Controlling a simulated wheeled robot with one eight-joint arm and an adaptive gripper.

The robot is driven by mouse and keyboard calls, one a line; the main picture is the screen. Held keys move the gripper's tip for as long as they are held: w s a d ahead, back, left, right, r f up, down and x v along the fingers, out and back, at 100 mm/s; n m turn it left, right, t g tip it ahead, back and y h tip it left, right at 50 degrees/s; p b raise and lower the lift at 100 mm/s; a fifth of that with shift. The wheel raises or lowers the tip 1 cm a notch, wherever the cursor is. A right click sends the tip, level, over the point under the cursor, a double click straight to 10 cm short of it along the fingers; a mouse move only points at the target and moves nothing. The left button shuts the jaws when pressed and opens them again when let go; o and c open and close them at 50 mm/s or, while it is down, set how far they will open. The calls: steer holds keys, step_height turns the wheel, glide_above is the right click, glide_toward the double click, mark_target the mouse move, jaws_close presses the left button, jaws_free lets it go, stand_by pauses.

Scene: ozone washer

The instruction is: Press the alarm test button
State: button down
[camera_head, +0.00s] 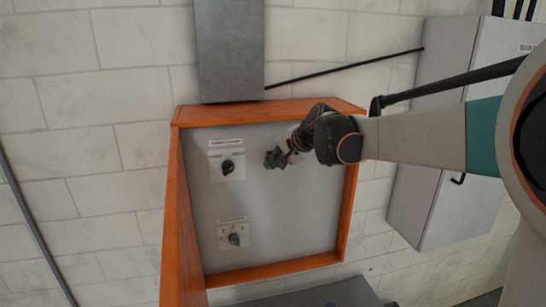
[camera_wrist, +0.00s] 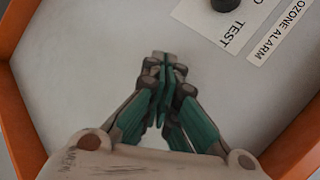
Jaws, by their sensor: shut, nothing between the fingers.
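In the wrist view, a white plate (camera_wrist: 227,24) reads TEST, beside a label strip (camera_wrist: 275,36) reading OZONE ALARM. A round black control (camera_wrist: 224,4) sits on the plate, partly cut off by the top edge. My gripper (camera_wrist: 165,60) is shut and empty, with its tips over bare grey panel, short of the plate in this view. In the head view, my gripper (camera_head: 272,160) is in front of the panel, right of an upper black control (camera_head: 228,167) on a white plate. The label text there is too small to read surely.
An orange frame (camera_head: 266,271) surrounds the grey panel (camera_head: 285,220). A lower plate with a dark knob (camera_head: 235,239) is below the upper one. A grey box (camera_head: 229,50) is above the frame, and a grey cabinet (camera_head: 422,195) stands to the right.

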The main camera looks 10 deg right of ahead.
steer(key=shift+w, duration=0.15)
steer(key=shift+w, duration=0.3)
steer(key=shift+w, duration=0.35)
stand_by(1.0)
steer(key=shift+s, duration=0.8)
steer(key=s, duration=0.5)
steer(key=shift+s, duration=0.15)
stand_by(0.3)
stand_by(0.5)
